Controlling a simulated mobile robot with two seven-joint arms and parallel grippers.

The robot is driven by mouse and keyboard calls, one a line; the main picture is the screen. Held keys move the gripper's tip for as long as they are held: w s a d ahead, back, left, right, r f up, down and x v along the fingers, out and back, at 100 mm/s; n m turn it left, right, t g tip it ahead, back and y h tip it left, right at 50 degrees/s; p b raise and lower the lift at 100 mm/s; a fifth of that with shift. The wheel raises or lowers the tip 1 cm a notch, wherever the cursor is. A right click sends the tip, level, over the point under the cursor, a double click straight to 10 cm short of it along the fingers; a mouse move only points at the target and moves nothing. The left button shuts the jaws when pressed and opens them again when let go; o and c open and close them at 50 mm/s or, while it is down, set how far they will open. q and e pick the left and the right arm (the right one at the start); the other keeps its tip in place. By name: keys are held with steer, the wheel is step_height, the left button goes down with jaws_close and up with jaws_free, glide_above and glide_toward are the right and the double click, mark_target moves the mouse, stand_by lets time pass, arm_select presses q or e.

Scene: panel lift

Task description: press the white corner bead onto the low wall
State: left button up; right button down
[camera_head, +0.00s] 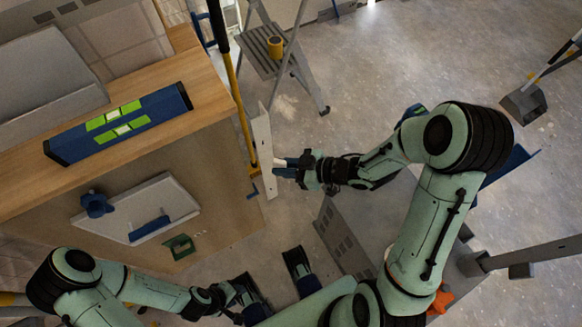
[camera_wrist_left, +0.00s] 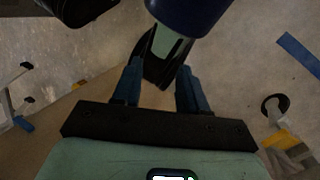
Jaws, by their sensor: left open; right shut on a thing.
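The white corner bead (camera_head: 263,150) is a long, thin white strip at the right end of the low wall (camera_head: 205,215), which has a wooden top. My right gripper (camera_head: 284,168) is shut on the bead from its right side. The bead stands close to the wall's end; I cannot tell whether it touches. My left gripper (camera_head: 252,296) is low in the head view, away from the bead. Its two blue fingers are apart in the left wrist view (camera_wrist_left: 158,88), with nothing held between them.
A blue spirit level (camera_head: 120,122) lies on the wall's top. A white board (camera_head: 160,205) with a blue item is on the wall's face. A yellow-handled tool (camera_head: 240,100) stands by the wall's end. A stepladder (camera_head: 275,55) stands behind. The floor at the upper right is mostly clear.

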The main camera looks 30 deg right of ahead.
steer(key=b+x, duration=0.1)
steer(key=x, duration=0.2)
steer(key=shift+r, duration=0.15)
arm_select(q)
steer(key=w+a+f+t+b, duration=0.1)
steer(key=w+f+b, duration=0.1)
steer(key=w+f, duration=0.2)
steer(key=shift+w+a+f+t+y+b, duration=0.15)
steer(key=shift+a+t+y+b, duration=0.15)
steer(key=shift+a, duration=0.05)
arm_select(e)
steer(key=x, duration=0.5)
steer(key=shift+w+a+r, duration=0.15)
steer(key=shift+w+r, duration=0.1)
steer(key=shift+r, duration=0.1)
steer(key=shift+s, duration=0.1)
steer(key=shift+f, duration=0.1)
arm_select(q)
steer(key=shift+r, duration=0.3)
arm_select(e)
steer(key=shift+w+a+r, duration=0.15)
steer(key=shift+w+r, duration=0.1)
steer(key=shift+w, duration=0.1)
steer(key=c, duration=1)
jaws_free()
steer(key=shift+o, duration=0.2)
steer(key=shift+s+f, duration=0.1)
